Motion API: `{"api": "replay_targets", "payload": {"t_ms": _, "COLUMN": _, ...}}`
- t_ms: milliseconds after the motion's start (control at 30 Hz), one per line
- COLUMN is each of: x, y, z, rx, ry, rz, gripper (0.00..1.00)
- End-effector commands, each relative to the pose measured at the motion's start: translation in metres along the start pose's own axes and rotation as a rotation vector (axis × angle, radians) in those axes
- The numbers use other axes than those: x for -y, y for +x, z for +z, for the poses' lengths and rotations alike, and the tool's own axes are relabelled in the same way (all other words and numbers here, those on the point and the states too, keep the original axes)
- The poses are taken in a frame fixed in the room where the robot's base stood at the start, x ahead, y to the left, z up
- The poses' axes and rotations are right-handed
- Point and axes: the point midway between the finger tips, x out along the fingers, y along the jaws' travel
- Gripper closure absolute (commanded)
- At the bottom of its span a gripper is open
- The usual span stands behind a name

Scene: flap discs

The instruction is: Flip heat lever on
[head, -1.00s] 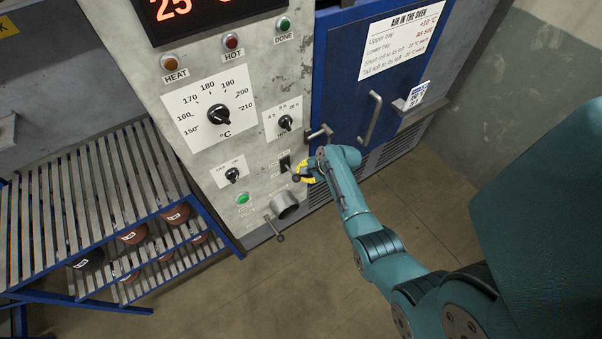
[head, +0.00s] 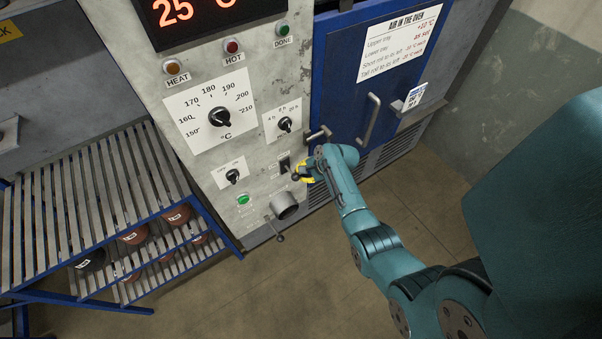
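A small black lever switch (head: 285,163) sits on the grey control panel, below the hours dial; the label by it is too small to read, so I cannot confirm it is the heat lever. My gripper (head: 298,178), dark with yellow parts, is just below and right of this switch. I cannot tell whether they touch, and the fingers are too small to show open or shut. The HEAT lamp (head: 172,67) is a dull amber at the upper left.
The panel also carries a temperature dial (head: 220,117), a smaller dial (head: 233,175), a green button (head: 243,199) and a round pipe opening (head: 285,205). The blue oven door (head: 340,100) with its handle (head: 370,118) is to the right. A slatted rack (head: 90,200) stands left.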

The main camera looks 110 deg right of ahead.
Motion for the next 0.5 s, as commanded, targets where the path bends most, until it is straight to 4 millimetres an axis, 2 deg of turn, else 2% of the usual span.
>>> {"api": "replay_targets", "payload": {"t_ms": 267, "x": 0.001, "y": -0.001, "z": 0.000, "rx": -0.001, "ry": 0.000, "rz": 0.000, "gripper": 1.00}}
{"api": "replay_targets", "payload": {"t_ms": 500, "x": 0.007, "y": -0.011, "z": 0.003, "rx": -0.001, "ry": 0.000, "rz": 0.000, "gripper": 1.00}}
